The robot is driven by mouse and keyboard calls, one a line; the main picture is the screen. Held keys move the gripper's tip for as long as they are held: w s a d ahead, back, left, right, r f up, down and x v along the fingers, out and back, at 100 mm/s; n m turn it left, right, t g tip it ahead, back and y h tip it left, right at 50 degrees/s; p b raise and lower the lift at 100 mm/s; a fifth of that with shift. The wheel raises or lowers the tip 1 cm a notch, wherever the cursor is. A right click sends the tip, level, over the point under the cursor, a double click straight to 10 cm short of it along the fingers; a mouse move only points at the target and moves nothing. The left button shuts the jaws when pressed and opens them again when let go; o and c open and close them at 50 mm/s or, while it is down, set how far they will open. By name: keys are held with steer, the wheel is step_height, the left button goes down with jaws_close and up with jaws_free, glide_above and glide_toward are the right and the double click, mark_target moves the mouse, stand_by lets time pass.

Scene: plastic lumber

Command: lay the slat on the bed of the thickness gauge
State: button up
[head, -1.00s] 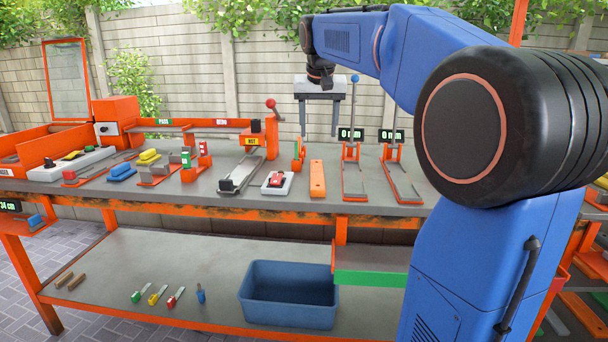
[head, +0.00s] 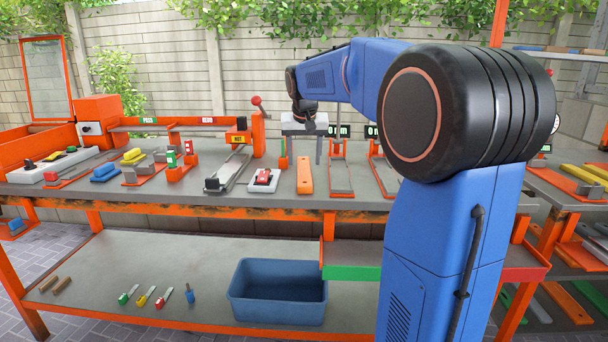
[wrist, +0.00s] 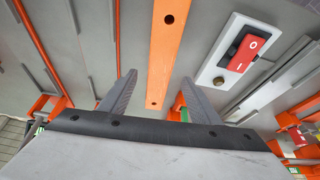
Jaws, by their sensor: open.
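An orange slat (head: 304,175) with a hole near each end lies flat on the workbench. It also shows in the wrist view (wrist: 165,50), running between the fingers. Two orange-framed gauges with long grey beds stand to its right, one nearer (head: 341,177) and one farther right (head: 381,174). Both have small green displays at the back, partly hidden by my arm. I cannot tell which one is the thickness gauge. My gripper (head: 301,157) is open and empty, pointing down over the back part of the slat. The fingers appear above it, one to each side.
A red rocker switch on a grey base (head: 263,180) sits just left of the slat. A grey rail fixture (head: 229,170) stands further left. A blue bin (head: 278,292) is on the lower shelf. Little bench is free between slat and nearer gauge.

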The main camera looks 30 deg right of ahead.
mark_target(304, 170)
steer(key=x, duration=0.4)
steer(key=shift+w+d+f, duration=0.25)
steer(key=shift+f, duration=0.05)
steer(key=c, duration=1.3)
steer(key=shift+c, duration=0.2)
step_height(304, 170, up, 9)
steer(key=s+d+r+m, duration=0.1)
steer(key=s+d+r, duration=0.1)
steer(key=s+d, duration=0.4)
steer(key=d, duration=0.4)
steer(key=shift+r, duration=0.1)
